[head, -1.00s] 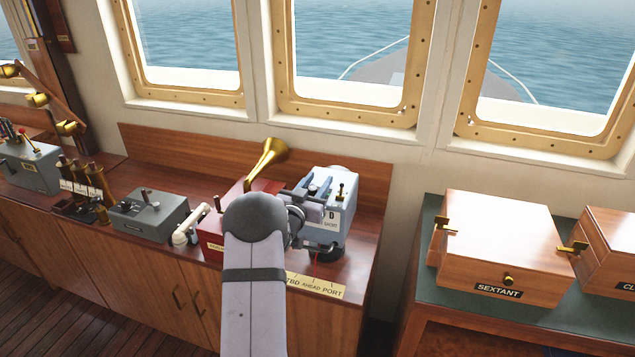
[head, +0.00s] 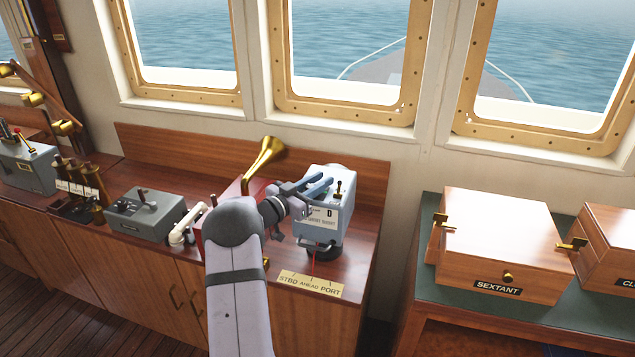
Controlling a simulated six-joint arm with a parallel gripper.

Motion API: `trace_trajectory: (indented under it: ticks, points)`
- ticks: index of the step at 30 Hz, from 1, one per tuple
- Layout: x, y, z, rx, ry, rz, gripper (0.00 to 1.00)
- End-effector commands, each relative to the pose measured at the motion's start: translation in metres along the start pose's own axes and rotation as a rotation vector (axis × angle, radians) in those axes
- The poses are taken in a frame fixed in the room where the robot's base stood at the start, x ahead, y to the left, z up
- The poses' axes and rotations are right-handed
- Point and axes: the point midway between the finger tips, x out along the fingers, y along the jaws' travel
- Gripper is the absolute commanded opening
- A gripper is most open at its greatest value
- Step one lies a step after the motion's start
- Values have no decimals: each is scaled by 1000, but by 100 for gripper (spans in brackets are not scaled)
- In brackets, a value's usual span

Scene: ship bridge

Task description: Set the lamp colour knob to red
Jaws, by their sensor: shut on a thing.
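The signal lamp box (head: 338,218) is pale blue-grey and stands on the wooden console, with a white label plate marked "D" on its front. My gripper (head: 318,184) reaches over its top from the left, fingers closed on the lamp colour knob. The fingers hide the knob and its markings, so the colour it points to cannot be read.
A brass horn (head: 264,158) rises close behind my wrist. A white handset (head: 186,226) and a grey lever box (head: 146,214) lie to the left. A "STBD AHEAD PORT" plate (head: 310,284) edges the console. The sextant box (head: 497,240) is at right.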

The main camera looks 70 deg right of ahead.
Motion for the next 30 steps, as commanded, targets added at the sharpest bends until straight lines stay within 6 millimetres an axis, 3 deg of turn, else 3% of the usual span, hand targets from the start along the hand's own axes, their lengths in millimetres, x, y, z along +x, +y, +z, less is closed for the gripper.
trace_trajectory:
  ticks: [11,12,14,15,25,30]
  points:
    - [0,1,-3,2,2,27,0]
    - [0,1,-3,2,2,26,25]
    - [0,1,-3,2,2,26,40]
    - [0,1,-2,2,1,26,42]
    - [-2,0,0,0,-1,25,42]
    - [-17,-1,1,1,-1,22,42]
